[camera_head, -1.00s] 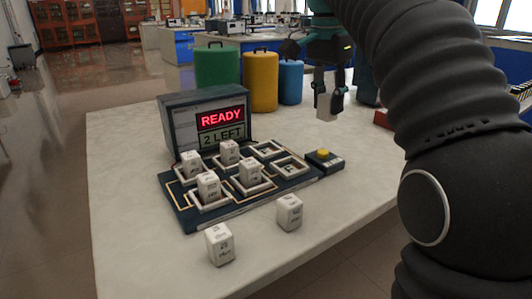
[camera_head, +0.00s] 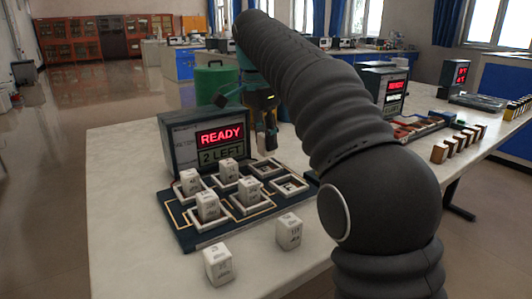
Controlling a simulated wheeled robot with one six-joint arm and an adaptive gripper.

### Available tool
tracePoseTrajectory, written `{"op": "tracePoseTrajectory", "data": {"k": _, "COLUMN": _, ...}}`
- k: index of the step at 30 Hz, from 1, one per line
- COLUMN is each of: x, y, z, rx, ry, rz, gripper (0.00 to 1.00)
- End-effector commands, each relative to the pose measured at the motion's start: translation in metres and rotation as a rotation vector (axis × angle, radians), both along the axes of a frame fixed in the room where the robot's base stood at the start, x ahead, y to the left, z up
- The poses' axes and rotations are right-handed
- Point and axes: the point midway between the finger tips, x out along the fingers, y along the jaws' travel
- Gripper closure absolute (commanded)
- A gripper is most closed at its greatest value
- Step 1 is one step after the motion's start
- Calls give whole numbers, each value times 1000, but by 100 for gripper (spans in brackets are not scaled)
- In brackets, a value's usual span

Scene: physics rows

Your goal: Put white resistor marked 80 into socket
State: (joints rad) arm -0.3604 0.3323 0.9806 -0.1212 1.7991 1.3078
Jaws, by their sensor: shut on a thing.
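My gripper (camera_head: 266,138) is shut on a white resistor block (camera_head: 261,147), held above the back right of the dark socket board (camera_head: 188,236). The block's marking cannot be read. Several white blocks stand in sockets: back left (camera_head: 190,182), back middle (camera_head: 228,170), front left (camera_head: 208,207) and front middle (camera_head: 249,190).
A display box (camera_head: 177,143) reading READY and 2 LEFT stands behind the board. A green canister (camera_head: 212,84) is behind it. My arm covers the right of the table. Another bench with displays (camera_head: 395,90) and small brown blocks (camera_head: 440,152) is at right.

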Motion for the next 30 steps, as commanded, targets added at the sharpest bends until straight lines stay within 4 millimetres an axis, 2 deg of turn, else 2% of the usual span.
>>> {"op": "tracePoseTrajectory", "data": {"k": 10, "x": 1, "y": 1, "z": -39, "rx": 0, "ry": 0, "rz": -1, "gripper": 100}}
{"op": "tracePoseTrajectory", "data": {"k": 24, "x": 1, "y": 1, "z": -45, "rx": 0, "ry": 0, "rz": 0, "gripper": 100}}
{"op": "tracePoseTrajectory", "data": {"k": 25, "x": 1, "y": 1, "z": -44, "rx": 1, "ry": -1, "rz": 0, "gripper": 60}}
{"op": "tracePoseTrajectory", "data": {"k": 27, "x": 1, "y": 1, "z": -44, "rx": 0, "ry": 0, "rz": 0, "gripper": 43}}
{"op": "tracePoseTrajectory", "data": {"k": 30, "x": 1, "y": 1, "z": -44, "rx": 0, "ry": 0, "rz": 0, "gripper": 43}}
